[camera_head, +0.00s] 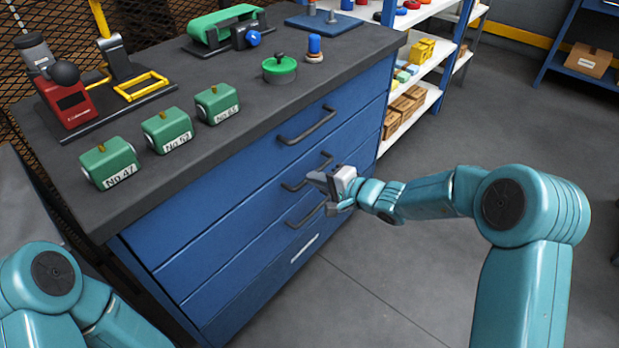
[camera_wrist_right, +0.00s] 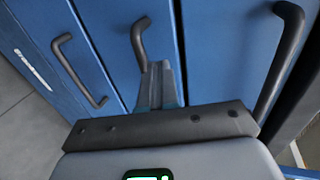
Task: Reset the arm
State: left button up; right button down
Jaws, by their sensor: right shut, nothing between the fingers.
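My right gripper (camera_head: 322,183) is in front of the blue drawer cabinet (camera_head: 220,230), close to the middle drawer handle (camera_head: 294,186). Its fingers are shut with nothing between them. In the right wrist view the shut fingers (camera_wrist_right: 158,75) point at the blue drawer fronts, near the middle dark handle (camera_wrist_right: 139,45). I cannot tell whether they touch that handle. My left arm shows at the lower left of the head view, but its gripper is out of view. All the drawers look closed.
Several green blocks with number labels (camera_head: 110,163) stand on the dark worktop (camera_head: 240,118). A red machine (camera_head: 70,100), a green round pot (camera_head: 279,69) and a blue-topped button (camera_head: 314,47) are also there. Shelves (camera_head: 430,70) stand beyond the cabinet. The floor at right is clear.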

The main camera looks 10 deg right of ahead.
jog(key=r+v, duration=0.1)
jog(key=v, duration=0.8)
jog(key=s+a+f+n+g+h, duration=0.2)
jog(key=s+f+n+g, duration=0.15)
jog(key=s+f, duration=0.55)
jog(key=s+a+f+n+g+h, duration=0.15)
jog(key=s+f+g, duration=0.25)
jog(key=s+f, duration=0.6)
jog(key=s+a+f+n+g+h, duration=0.2)
jog(key=s+a+f+n+g, duration=0.1)
jog(key=s+f, duration=0.6)
notch_tip(320, 180, up, 21)
jog(key=p, duration=2.2)
jog(key=shift+r, duration=0.2)
jog(key=shift+a+y, duration=0.15)
jog(key=shift+y, duration=0.1)
